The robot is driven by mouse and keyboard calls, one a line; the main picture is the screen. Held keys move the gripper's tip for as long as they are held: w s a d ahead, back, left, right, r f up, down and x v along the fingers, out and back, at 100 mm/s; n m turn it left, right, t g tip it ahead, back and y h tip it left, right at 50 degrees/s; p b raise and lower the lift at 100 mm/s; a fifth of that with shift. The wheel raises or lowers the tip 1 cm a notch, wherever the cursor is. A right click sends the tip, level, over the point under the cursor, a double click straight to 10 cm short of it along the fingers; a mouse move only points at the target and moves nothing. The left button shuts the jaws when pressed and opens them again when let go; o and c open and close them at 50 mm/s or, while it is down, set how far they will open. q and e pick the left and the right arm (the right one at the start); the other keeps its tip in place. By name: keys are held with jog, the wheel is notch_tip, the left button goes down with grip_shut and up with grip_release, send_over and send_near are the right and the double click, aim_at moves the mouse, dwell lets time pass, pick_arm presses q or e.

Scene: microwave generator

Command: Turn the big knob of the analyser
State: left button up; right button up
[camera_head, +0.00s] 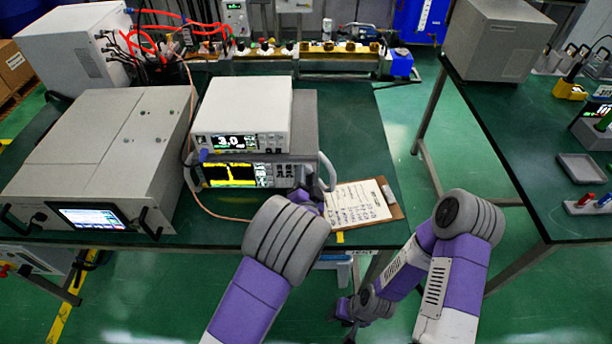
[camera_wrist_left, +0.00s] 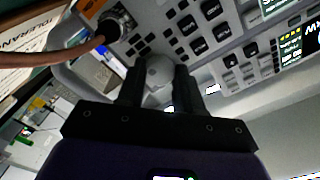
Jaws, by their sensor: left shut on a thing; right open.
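The analyser (camera_head: 230,174) is the lower instrument of a stack on the green table, with a yellow trace on its screen. Its big grey round knob (camera_wrist_left: 158,70) shows in the left wrist view, on the front panel among dark buttons. My left gripper (camera_wrist_left: 158,88) has one finger on each side of the knob and is shut on it. In the head view my left gripper (camera_head: 314,188) is at the analyser's right front corner, where wrist and handle hide the knob. My right gripper (camera_head: 350,312) hangs low in front of the table, open and empty.
A white meter reading 3.0 (camera_head: 243,112) sits on the analyser. A brown cable (camera_wrist_left: 60,57) plugs into the panel near the knob. A clipboard (camera_head: 358,203) lies right of the analyser. A large grey unit (camera_head: 95,155) stands to the left. Open floor separates the two tables.

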dwell(0.4)
pick_arm(q)
jog(key=o, duration=0.8)
jog(key=shift+c, duration=0.2)
jog(key=s+p, duration=0.1)
jog(key=s, duration=0.6)
jog(key=shift+s, duration=0.25)
